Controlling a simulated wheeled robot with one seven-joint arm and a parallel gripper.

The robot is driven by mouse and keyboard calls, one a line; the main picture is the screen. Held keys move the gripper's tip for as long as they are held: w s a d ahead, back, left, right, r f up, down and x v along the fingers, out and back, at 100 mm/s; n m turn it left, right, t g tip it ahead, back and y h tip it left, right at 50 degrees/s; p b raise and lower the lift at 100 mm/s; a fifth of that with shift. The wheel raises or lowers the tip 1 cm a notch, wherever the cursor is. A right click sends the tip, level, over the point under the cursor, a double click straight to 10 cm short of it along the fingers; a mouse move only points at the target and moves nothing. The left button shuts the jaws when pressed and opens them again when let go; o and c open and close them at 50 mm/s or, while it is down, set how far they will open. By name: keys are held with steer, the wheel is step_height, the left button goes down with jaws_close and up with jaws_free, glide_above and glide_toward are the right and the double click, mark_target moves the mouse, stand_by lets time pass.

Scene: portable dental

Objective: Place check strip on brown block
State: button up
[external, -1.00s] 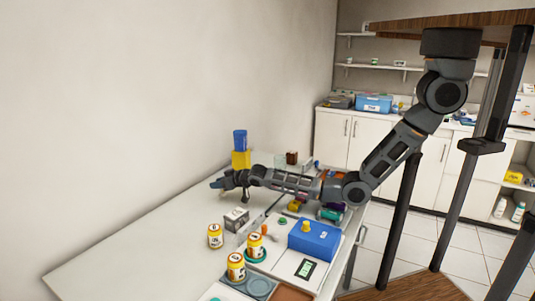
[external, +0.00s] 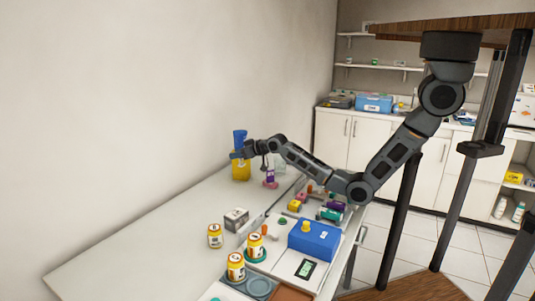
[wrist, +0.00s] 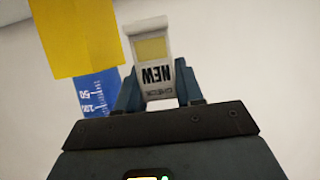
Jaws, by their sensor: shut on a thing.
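The check strip (wrist: 153,52) is white with a yellow panel and the printed word NEW. In the wrist view it stands between the fingers of my gripper (wrist: 158,88), which is shut on it. In the external view my gripper (external: 239,155) is raised at the far end of the table, in front of or beside a yellow block (external: 241,172) and a blue piece (external: 239,137). The strip is too small to make out there.
In the wrist view, the yellow block (wrist: 80,38) and blue piece with scale marks (wrist: 98,95) are close on the left. A pink-and-purple item (external: 270,178) stands right of the yellow block. A blue box (external: 314,240) and orange-white jars (external: 215,235) are nearer. The table's left side is clear.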

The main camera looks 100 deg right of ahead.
step_height(320, 180, up, 12)
steer(key=s+d+m+g+h+b, duration=0.1)
steer(key=s+d, duration=0.7)
steer(key=s, duration=0.3)
steer(key=s+d+m+g+h+b, duration=0.1)
steer(key=s+d+m+g, duration=0.1)
steer(key=s+d, duration=0.75)
steer(key=s+d+m+g+h+b, duration=0.1)
steer(key=s+d, duration=0.1)
steer(key=s, duration=1)
steer(key=s+d+m+g+h, duration=0.1)
steer(key=s+d, duration=0.1)
steer(key=s, duration=0.9)
steer(key=shift+y, duration=0.3)
steer(key=w+f, duration=0.3)
steer(key=f, duration=0.1)
steer(key=w+f+p, duration=0.1)
steer(key=w+f, duration=0.3)
steer(key=w+a+f, duration=0.1)
steer(key=w+f, duration=0.3)
steer(key=shift+w+f, duration=0.15)
steer(key=shift+w, duration=0.05)
steer(key=shift+f, duration=0.25)
steer(key=shift+f+p, duration=0.35)
steer(key=shift+f, duration=1.45)
